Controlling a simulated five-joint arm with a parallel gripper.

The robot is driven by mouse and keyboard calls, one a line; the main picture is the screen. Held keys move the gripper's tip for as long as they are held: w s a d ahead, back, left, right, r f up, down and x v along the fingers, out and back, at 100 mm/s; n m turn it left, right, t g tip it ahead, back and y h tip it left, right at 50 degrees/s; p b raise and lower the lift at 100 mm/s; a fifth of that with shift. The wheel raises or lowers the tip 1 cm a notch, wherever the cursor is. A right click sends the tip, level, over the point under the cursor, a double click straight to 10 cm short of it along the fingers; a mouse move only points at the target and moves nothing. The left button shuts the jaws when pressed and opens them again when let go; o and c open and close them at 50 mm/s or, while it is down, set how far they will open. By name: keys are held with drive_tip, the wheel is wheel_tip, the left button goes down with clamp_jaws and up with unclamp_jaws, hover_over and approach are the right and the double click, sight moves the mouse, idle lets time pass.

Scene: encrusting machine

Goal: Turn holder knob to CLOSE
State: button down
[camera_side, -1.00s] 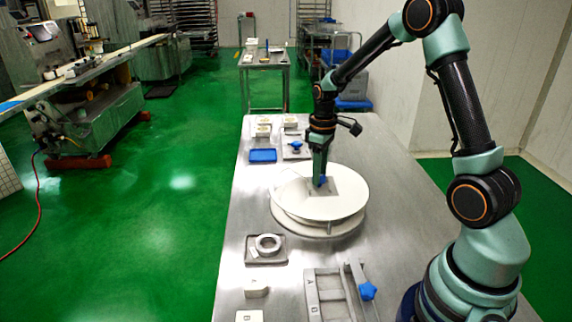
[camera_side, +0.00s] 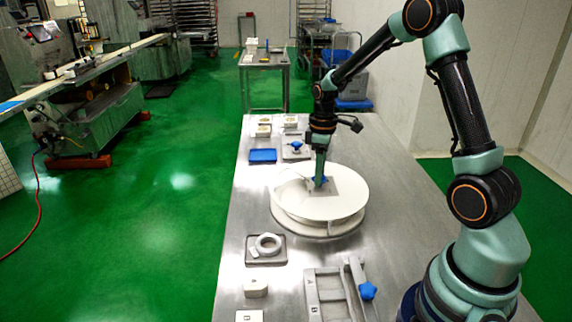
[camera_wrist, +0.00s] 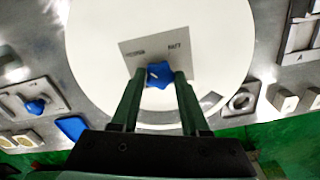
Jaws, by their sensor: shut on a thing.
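A blue knob (camera_wrist: 159,73) with a pale pointer mark sits on a square grey plate (camera_wrist: 136,50) in the wrist view. The plate lies on a large white round part (camera_side: 352,204); its small lettering is unclear. My gripper (camera_wrist: 160,80) is shut on this knob, a finger on either side. In the side view my gripper (camera_side: 319,182) points straight down onto it and hides most of the knob. Another blue knob (camera_side: 296,145) on its own plate stands farther back, also at the left of the wrist view (camera_wrist: 35,106). I cannot read a CLOSE mark on either plate.
A blue tray (camera_side: 263,155) and small pale blocks (camera_side: 263,131) lie at the back left of the steel table (camera_side: 225,270).

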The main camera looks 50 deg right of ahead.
drive_tip(key=shift+r, duration=0.15)
drive_tip(key=shift+c, duration=2)
unclamp_jaws()
wheel_tip(320, 180, up, 12)
drive_tip(key=s+a+r+m+t, duration=0.4)
drive_tip(key=s+a, duration=0.7)
drive_tip(key=a, duration=0.4)
drive_tip(key=shift+s+r+m+t, duration=0.2)
drive_tip(key=shift+s+m+t, duration=0.2)
drive_tip(key=shift+m+t, duration=0.35)
